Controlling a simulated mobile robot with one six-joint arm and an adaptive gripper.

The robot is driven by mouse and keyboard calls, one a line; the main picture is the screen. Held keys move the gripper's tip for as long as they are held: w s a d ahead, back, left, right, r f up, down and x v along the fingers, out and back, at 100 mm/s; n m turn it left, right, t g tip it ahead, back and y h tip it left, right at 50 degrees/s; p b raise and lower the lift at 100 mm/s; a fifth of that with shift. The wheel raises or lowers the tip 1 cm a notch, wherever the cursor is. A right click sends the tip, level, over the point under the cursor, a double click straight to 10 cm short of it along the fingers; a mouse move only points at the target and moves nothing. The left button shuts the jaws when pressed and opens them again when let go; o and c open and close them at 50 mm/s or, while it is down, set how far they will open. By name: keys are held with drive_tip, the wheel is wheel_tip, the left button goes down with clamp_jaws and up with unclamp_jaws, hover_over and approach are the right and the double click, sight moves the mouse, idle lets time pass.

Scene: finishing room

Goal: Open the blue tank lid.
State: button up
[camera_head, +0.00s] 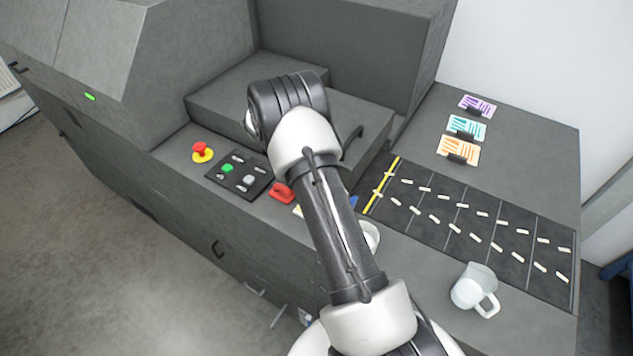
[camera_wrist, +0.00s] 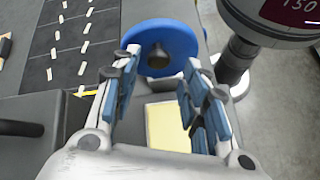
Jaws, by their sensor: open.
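The blue lid (camera_wrist: 180,37) is a round disc with a dark grey-brown knob (camera_wrist: 160,60) on it, at the top middle of the wrist view. In the head view only a small blue sliver (camera_head: 353,201) shows beside my arm. My gripper (camera_wrist: 158,72) is open, its blue-padded fingers spread on either side of the knob's line. The knob appears near the fingertips, but I cannot tell whether it lies between them in depth.
A yellow pad (camera_wrist: 168,126) lies below my fingers. A red handle (camera_head: 282,193), button panel (camera_head: 240,174), emergency stop (camera_head: 201,152), marked black mat (camera_head: 470,225) and white mug (camera_head: 474,288) are around my arm.

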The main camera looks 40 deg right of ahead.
drive_tip(key=v, duration=1)
drive_tip(key=shift+w+a+r, duration=0.2)
drive_tip(key=shift+a+r, duration=0.05)
drive_tip(key=shift+a, duration=0.05)
drive_tip(key=s+a+r+t+y+b, duration=0.2)
drive_tip(key=s+a+r+t+b, duration=0.6)
drive_tip(key=s+a+r, duration=0.25)
drive_tip(key=s+a+f+t+y+b, duration=0.1)
drive_tip(key=s+a+f+t+b, duration=0.1)
drive_tip(key=s, duration=0.5)
drive_tip(key=s+a+f+t+y+b, duration=0.1)
drive_tip(key=s+a+f+t+b, duration=0.2)
drive_tip(key=s, duration=0.4)
wheel_tip(320, 180, down, 2)
drive_tip(key=shift+a+t, duration=0.8)
drive_tip(key=shift+a, duration=0.1)
